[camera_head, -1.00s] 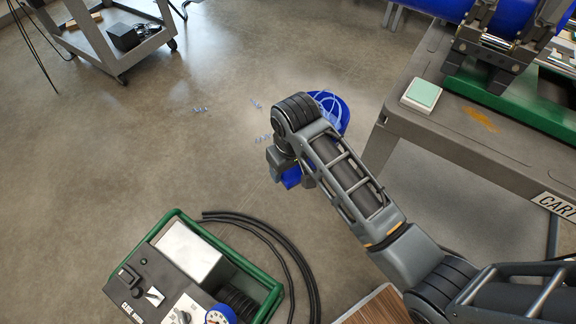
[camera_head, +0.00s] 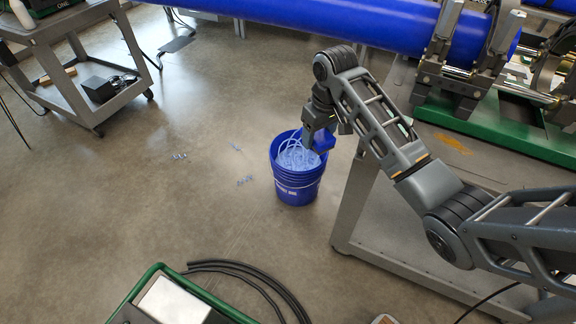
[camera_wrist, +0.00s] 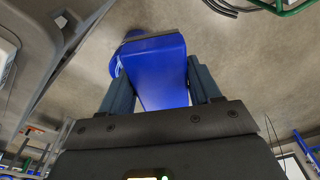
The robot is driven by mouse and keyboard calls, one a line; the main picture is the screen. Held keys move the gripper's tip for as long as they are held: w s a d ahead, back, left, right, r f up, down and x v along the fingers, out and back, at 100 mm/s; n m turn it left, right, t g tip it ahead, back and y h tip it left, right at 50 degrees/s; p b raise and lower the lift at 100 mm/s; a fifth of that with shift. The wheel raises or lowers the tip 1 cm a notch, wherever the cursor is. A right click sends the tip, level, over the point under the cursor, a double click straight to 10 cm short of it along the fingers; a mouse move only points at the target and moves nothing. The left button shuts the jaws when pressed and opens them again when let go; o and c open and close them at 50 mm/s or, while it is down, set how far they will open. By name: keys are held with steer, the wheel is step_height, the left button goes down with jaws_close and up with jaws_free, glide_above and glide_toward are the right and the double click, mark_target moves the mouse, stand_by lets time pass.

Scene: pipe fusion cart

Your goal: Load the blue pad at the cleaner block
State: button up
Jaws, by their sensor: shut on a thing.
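The blue pad (camera_wrist: 155,72) is a blue block clasped between the two fingers of my gripper (camera_wrist: 160,84) in the wrist view. In the head view the pad (camera_head: 324,142) shows as a small blue patch below my gripper (camera_head: 319,134), in line with the rim of a blue bucket. I cannot tell its exact height over the bucket. The cleaner block does not show in the head view now; my arm covers that part of the cart.
The blue bucket (camera_head: 298,190), with pale blue shavings inside, stands on the floor. A grey cart (camera_head: 346,215) is to its right, carrying a green machine base (camera_head: 500,128) and a long blue pipe (camera_head: 350,24). Hoses (camera_head: 250,272) lie on the floor in front. Floor at left is mostly clear.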

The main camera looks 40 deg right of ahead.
steer(key=shift+m, duration=0.8)
steer(key=s+d+r, duration=0.2)
steer(key=s+d, duration=0.1)
steer(key=d, duration=0.4)
steer(key=s+d+r, duration=0.3)
steer(key=d, duration=0.4)
steer(key=s+d+r, duration=0.2)
steer(key=s+d, duration=0.1)
steer(key=d, duration=0.5)
steer(key=shift+s+r+b, duration=0.35)
steer(key=shift+s, duration=0.05)
step_height(320, 180, down, 6)
steer(key=b, duration=0.5)
steer(key=shift+r, duration=0.15)
steer(key=shift+f, duration=0.45)
steer(key=shift+a+f, duration=0.15)
steer(key=shift+f, duration=0.15)
stand_by(0.3)
step_height(320, 180, up, 8)
steer(key=p, duration=0.7)
steer(key=shift+f, duration=0.25)
